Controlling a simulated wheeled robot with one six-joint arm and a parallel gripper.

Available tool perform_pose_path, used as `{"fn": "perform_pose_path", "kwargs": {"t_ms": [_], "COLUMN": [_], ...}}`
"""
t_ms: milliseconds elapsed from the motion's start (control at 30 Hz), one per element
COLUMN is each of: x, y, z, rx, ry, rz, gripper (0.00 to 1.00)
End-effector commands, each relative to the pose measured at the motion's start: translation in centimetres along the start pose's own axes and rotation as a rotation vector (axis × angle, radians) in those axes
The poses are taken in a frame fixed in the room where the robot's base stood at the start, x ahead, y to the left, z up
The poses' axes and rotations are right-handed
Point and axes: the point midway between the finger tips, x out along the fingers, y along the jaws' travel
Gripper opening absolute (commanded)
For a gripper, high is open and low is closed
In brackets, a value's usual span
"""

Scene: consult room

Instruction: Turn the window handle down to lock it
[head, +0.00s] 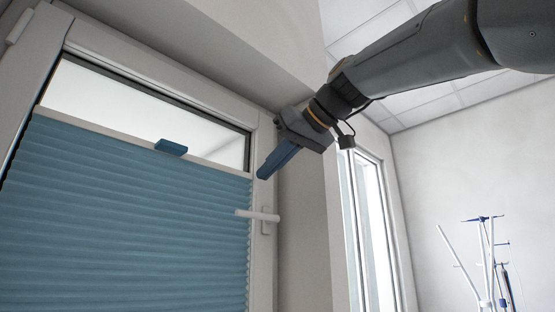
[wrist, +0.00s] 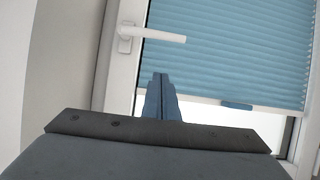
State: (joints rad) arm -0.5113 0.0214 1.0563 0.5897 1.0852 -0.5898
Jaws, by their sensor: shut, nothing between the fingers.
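The white window handle (head: 259,216) is on the right side of the window frame in the head view. Its lever lies about level and points left, over the edge of the blue blind. In the wrist view the handle (wrist: 150,34) is at the upper left, with its lever pointing right. My gripper (head: 262,177) is shut and empty. In the head view it appears above the handle, near the upper right corner of the window.
A blue pleated blind (head: 130,210) covers most of the pane, with a small blue tab (head: 171,147) on its top rail. A wall recess lies right of the window, with a second narrow window (head: 367,230) beyond. A stand with white poles (head: 486,265) is at the far right.

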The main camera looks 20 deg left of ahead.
Motion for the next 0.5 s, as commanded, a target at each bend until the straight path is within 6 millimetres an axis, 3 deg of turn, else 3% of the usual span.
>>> {"fn": "perform_pose_path", "kwargs": {"t_ms": [233, 500], "x": [5.0, 5.7], "y": [-0.1, 0.0], "z": [-0.1, 2.9], "rx": [0.001, 0.002], "ry": [-0.004, -0.002], "rz": [-0.003, 0.001], "gripper": [0.0, 0.0]}}
